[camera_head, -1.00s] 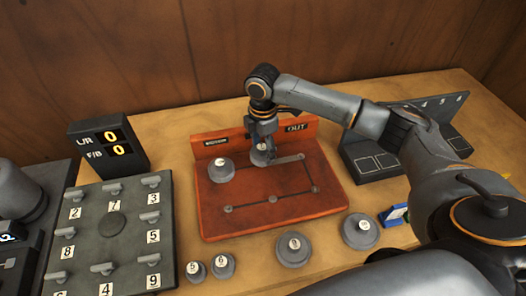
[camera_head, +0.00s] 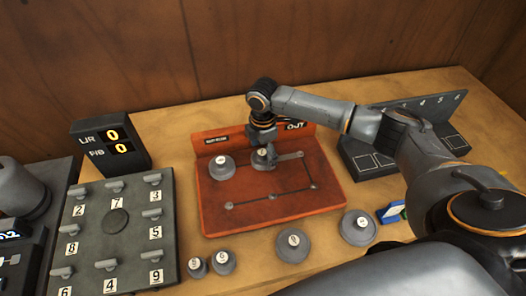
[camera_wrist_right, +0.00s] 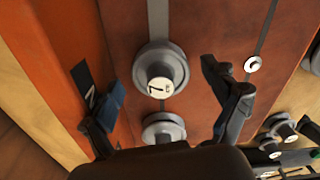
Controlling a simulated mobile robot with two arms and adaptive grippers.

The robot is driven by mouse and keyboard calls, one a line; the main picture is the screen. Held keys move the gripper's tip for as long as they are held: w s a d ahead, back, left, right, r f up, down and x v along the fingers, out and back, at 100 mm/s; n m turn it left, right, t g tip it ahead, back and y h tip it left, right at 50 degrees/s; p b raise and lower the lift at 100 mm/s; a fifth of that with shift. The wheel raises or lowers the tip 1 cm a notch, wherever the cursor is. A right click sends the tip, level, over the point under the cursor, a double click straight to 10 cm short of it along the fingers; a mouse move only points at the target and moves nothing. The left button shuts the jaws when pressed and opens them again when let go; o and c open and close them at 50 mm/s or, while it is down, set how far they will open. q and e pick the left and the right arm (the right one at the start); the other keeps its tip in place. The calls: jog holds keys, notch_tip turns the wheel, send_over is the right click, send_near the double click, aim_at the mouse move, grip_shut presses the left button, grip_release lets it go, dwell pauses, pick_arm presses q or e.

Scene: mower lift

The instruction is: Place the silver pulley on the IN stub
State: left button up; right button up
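A grey-silver pulley (camera_head: 264,158) with a numbered white cap sits on the red board (camera_head: 232,212), near its back edge. In the right wrist view this pulley (camera_wrist_right: 160,70) lies between the spread fingers. My right gripper (camera_head: 264,139) is just above it, open, with gaps on both sides of the pulley; in the wrist view its fingertips (camera_wrist_right: 168,98) are apart and empty. A second grey pulley (camera_head: 222,167) sits to its left on the board. It also shows in the wrist view (camera_wrist_right: 163,128). The stub under the pulley is hidden. My left gripper is not in view.
Several loose pulleys, including a wide one (camera_head: 358,227) and a smaller one (camera_head: 293,244), stand before the board. A dark numbered rack (camera_head: 385,150) is right.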

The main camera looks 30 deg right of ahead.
aim_at(263, 151)
notch_tip(263, 151, up, 12)
jog(key=b, duration=0.2)
jog(key=shift+r+b, duration=0.2)
jog(key=shift+b, duration=0.15)
dwell(0.5)
